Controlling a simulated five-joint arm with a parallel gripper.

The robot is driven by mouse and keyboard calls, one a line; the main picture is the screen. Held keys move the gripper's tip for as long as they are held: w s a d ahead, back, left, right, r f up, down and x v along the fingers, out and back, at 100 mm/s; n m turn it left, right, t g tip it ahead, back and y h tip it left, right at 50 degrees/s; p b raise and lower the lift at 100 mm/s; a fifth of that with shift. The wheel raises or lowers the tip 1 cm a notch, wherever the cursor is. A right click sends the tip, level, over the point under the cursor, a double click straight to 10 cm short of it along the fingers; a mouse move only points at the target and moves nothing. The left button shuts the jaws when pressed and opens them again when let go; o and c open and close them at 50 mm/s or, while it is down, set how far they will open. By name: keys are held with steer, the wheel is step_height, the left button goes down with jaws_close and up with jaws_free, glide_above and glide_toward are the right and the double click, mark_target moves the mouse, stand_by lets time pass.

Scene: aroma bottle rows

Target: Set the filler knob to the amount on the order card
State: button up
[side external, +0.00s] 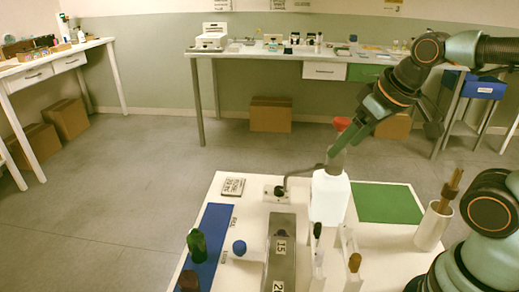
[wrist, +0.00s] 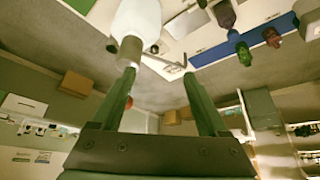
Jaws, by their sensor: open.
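The filler is a white bottle-shaped body (side external: 330,196) with a grey neck, standing at the back middle of the work table; it also shows at the top of the wrist view (wrist: 138,18). A red part (side external: 342,123) shows beside my fingers above it, perhaps the knob; a bit of red (wrist: 128,102) shows behind my left finger in the wrist view. My gripper (side external: 348,138) is open above the filler, its fingers (wrist: 160,75) apart with nothing visible between them. The left finger is close to the grey neck; contact is unclear. A printed card (side external: 233,187) lies back left, its text too small to read surely.
A metal strip marked 15 and 20 (side external: 281,240) runs forward. A green mat (side external: 388,203) and a cup of sticks (side external: 433,228) are right.

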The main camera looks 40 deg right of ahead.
steer(key=shift+c, duration=0.7)
steer(key=w+r+m+g, duration=0.2)
steer(key=w+r, duration=0.3)
steer(key=r, duration=0.3)
steer(key=m+g, duration=0.4)
steer(key=m, duration=0.2)
glide_above(279, 189)
step_height(279, 189, down, 3)
step_height(279, 189, down, 29)
steer(key=shift+f, duration=0.15)
jaws_close()
